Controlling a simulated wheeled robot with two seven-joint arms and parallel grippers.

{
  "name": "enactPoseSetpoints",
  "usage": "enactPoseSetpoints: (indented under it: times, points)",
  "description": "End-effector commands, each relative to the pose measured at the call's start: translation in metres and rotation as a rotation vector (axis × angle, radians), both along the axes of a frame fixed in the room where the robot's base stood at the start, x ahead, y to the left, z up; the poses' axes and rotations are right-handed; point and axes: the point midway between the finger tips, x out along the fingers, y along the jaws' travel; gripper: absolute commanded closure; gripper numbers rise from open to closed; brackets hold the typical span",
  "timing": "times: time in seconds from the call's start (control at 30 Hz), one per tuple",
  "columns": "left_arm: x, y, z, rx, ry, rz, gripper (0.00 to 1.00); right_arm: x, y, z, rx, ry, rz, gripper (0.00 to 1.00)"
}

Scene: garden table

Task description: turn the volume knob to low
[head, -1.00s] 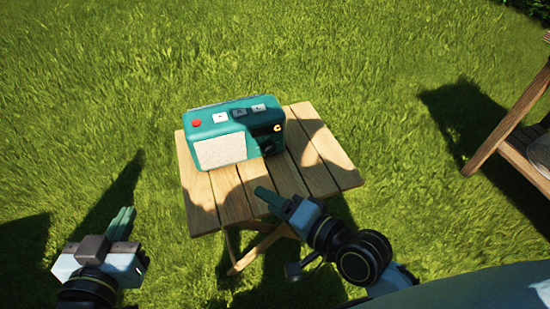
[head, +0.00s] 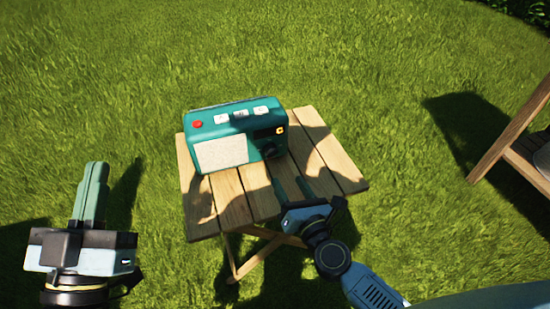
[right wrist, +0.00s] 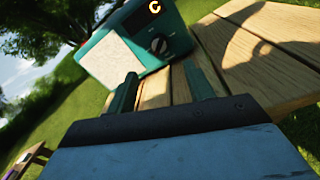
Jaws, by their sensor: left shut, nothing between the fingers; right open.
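A teal radio (head: 225,122) with a pale speaker panel stands on the small wooden table (head: 229,207). Its dark volume knob (head: 270,151) is low on the right of the front face, and shows in the right wrist view (right wrist: 158,45) with a light pointer mark. My right gripper (head: 291,188) is open and empty, in front of the knob and apart from it, over the table's front part. In the right wrist view its two fingers (right wrist: 164,85) stand apart below the knob. My left gripper (head: 97,168) is shut and empty, left of the table over the grass.
On the radio's top are a red button (head: 197,124) and several white and dark buttons. A yellow mark (head: 280,130) shows above the knob. A wooden stand (head: 512,135) is at the far right. The table's right side is bare.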

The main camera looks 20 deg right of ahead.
Motion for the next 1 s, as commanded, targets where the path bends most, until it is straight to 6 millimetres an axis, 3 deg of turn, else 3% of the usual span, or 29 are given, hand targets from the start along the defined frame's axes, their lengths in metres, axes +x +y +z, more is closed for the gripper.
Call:
enactPoseSetpoints:
  times: [0.2, 0.4, 0.6, 0.9, 1.0]
  points:
    - [0.001, 0.0, -0.002, 0.005, 0.014, 0.001, 1.0, 0.048, 0.006, 0.002, -0.002, -0.004, 0.001, 0.47]
    - [-0.002, 0.0, 0.002, -0.007, -0.023, 0.001, 1.0, 0.08, 0.009, 0.0, -0.004, -0.002, 0.002, 0.47]
    - [-0.004, 0.001, 0.006, -0.017, -0.056, 0.001, 1.0, 0.094, 0.01, 0.0, -0.003, -0.002, 0.002, 0.47]
    - [-0.003, 0.0, 0.004, -0.017, -0.054, -0.001, 1.0, 0.096, 0.011, 0.0, -0.003, 0.0, 0.002, 0.47]
    - [-0.003, 0.0, 0.004, -0.016, -0.053, -0.001, 1.0, 0.096, 0.011, 0.0, -0.003, -0.001, 0.002, 0.58]
